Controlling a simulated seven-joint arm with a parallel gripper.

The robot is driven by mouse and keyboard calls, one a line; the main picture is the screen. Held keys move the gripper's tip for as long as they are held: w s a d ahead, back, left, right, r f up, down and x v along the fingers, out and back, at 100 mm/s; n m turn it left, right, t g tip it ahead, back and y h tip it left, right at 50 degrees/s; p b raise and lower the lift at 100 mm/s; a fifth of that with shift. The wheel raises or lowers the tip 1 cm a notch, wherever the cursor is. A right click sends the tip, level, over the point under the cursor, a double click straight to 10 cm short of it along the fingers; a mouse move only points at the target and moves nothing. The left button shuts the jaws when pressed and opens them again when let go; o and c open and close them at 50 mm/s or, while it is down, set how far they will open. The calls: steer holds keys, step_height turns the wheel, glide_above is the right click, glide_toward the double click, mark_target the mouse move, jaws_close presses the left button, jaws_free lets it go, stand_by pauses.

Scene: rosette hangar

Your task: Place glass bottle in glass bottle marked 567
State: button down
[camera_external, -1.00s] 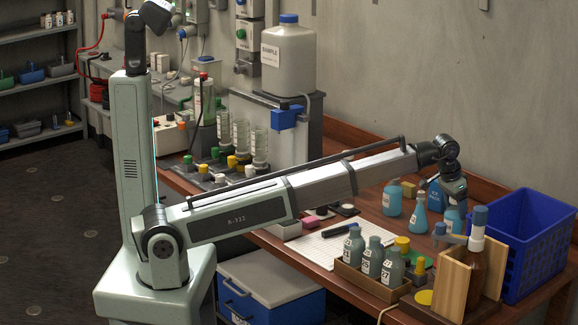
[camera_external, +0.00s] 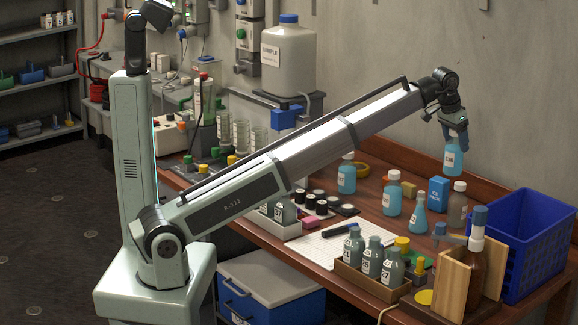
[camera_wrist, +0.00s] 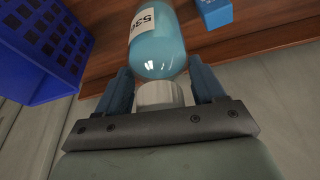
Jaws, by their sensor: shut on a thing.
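My gripper (camera_external: 455,132) is shut on the white cap of a light-blue glass bottle (camera_external: 453,161). The bottle hangs upright below the fingers, clear of the table. In the wrist view the cap sits between the fingers (camera_wrist: 161,92), and the bottle body (camera_wrist: 157,48) carries a white label that seems to read 536. Other blue bottles stand on the table: one at the left (camera_external: 347,178), one in the middle (camera_external: 392,198) and a conical flask (camera_external: 419,216). Grey bottles with number labels stand in a wooden tray (camera_external: 362,284). I cannot make out a 567 label.
A blue crate (camera_external: 540,245) stands at the right end, beside a wooden holder (camera_external: 455,284) with a brown bottle (camera_external: 474,270). A small brown bottle (camera_external: 457,206) and a blue box (camera_external: 438,190) stand below my gripper. A white tray (camera_external: 277,224) holds grey bottles.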

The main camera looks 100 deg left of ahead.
steer(key=w+a+r+m, duration=0.1)
steer(key=w+a+r, duration=0.3)
steer(key=r, duration=0.2)
step_height(320, 180, down, 10)
steer(key=m, duration=0.1)
steer(key=shift+s+d+h, duration=0.25)
steer(key=shift+d+h, duration=0.15)
steer(key=shift+d, duration=0.05)
steer(key=shift+f, duration=0.2)
steer(key=shift+c, duration=0.6)
jaws_free()
steer(key=v, duration=1.2)
steer(key=shift+s+r, duration=0.1)
steer(key=shift+s, duration=0.1)
steer(key=shift+d, duration=0.1)
